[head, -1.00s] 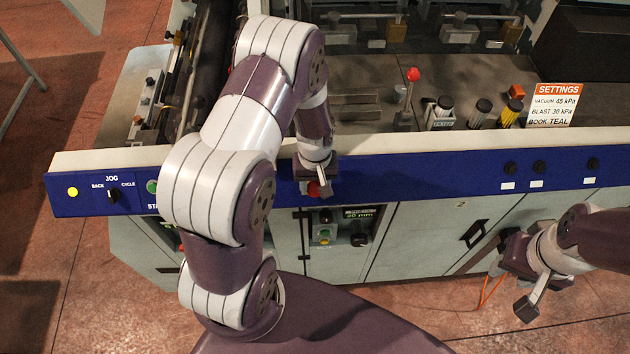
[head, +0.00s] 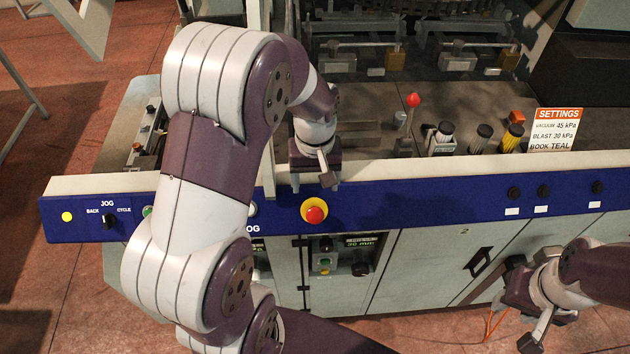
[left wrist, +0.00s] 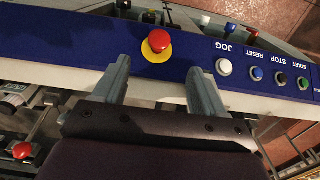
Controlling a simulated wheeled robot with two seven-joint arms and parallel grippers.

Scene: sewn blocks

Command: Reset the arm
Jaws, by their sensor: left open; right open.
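My left arm comes in from the left in the head view. Its left gripper (head: 315,184) hangs just above the front edge of the machine, behind a red mushroom button on a yellow ring (head: 314,212). In the left wrist view the left gripper (left wrist: 160,85) shows two separated fingers with nothing between them. The red button (left wrist: 159,40) lies beyond the fingertips, apart from them. My right gripper (head: 535,325) is at the lower right of the head view, in front of the machine's cabinet doors, open and empty.
The blue panel (head: 400,205) carries JOG controls and several dark knobs. A red-topped lever (head: 413,100), several small bottle-like items and a SETTINGS card (head: 555,130) stand on the machine. In the left wrist view, a white JOG button (left wrist: 224,67) sits beside several coloured buttons.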

